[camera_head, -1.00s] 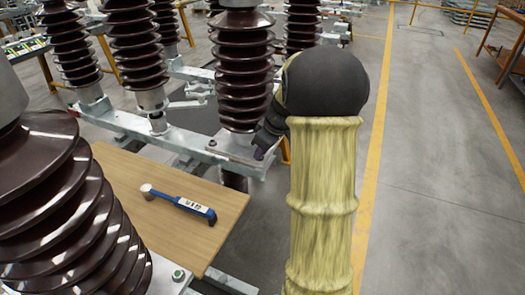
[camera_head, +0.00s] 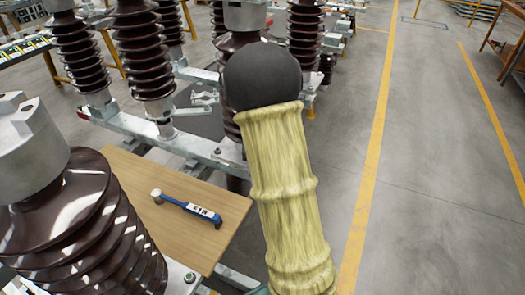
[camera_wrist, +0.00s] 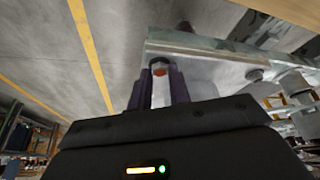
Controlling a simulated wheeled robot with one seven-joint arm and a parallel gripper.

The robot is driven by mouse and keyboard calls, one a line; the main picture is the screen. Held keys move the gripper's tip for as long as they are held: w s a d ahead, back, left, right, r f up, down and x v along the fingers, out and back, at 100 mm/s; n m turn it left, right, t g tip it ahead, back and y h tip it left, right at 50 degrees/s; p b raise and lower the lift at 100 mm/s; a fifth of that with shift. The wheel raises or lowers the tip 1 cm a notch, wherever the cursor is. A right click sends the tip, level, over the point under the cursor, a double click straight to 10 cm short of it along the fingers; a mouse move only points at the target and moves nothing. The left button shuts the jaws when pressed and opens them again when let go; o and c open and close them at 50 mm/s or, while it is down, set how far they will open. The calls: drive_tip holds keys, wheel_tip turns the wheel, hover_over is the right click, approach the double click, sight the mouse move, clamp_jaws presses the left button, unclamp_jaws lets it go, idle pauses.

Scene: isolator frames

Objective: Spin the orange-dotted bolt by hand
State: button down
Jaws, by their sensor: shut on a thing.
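The orange-dotted bolt (camera_wrist: 159,70) shows in the wrist view, at the edge of a grey metal plate (camera_wrist: 205,62). My gripper (camera_wrist: 160,86) has its two dark purple fingers on either side of the bolt and is shut on it. The bolt's dotted end faces the camera between the fingertips. In the head view, my black and yellow-sleeved arm hides the gripper and the bolt.
Brown ribbed insulators (camera_head: 75,225) stand on grey metal rails (camera_head: 150,130) at the left and centre. A wooden board (camera_head: 120,168) carries a blue-handled tool (camera_head: 187,206). The floor (camera_head: 430,190) at the right is clear, with yellow lines.

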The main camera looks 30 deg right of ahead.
drive_tip(key=m+p, duration=0.1)
drive_tip(key=p, duration=0.1)
drive_tip(key=m+h+p, duration=0.1)
drive_tip(key=m+p, duration=0.1)
drive_tip(key=m+g+p, duration=0.1)
drive_tip(key=p, duration=0.1)
drive_tip(key=shift+w+a+r+h, duration=0.15)
drive_tip(key=shift+a+r+h, duration=0.05)
drive_tip(key=shift+r+h, duration=0.15)
drive_tip(key=shift+w+f+m+g+p, duration=0.1)
drive_tip(key=shift+f+m+g+p, duration=0.05)
drive_tip(key=shift+m+p, duration=0.6)
drive_tip(key=shift+f+m+g+p, duration=0.15)
drive_tip(key=shift+m+p, duration=0.4)
drive_tip(key=shift+p, duration=0.3)
drive_tip(key=c, duration=1.3)
unclamp_jaws()
drive_tip(key=p+v, duration=0.1)
drive_tip(key=v, duration=1.6)
drive_tip(key=shift+a, duration=0.25)
drive_tip(key=shift+w+r, duration=0.1)
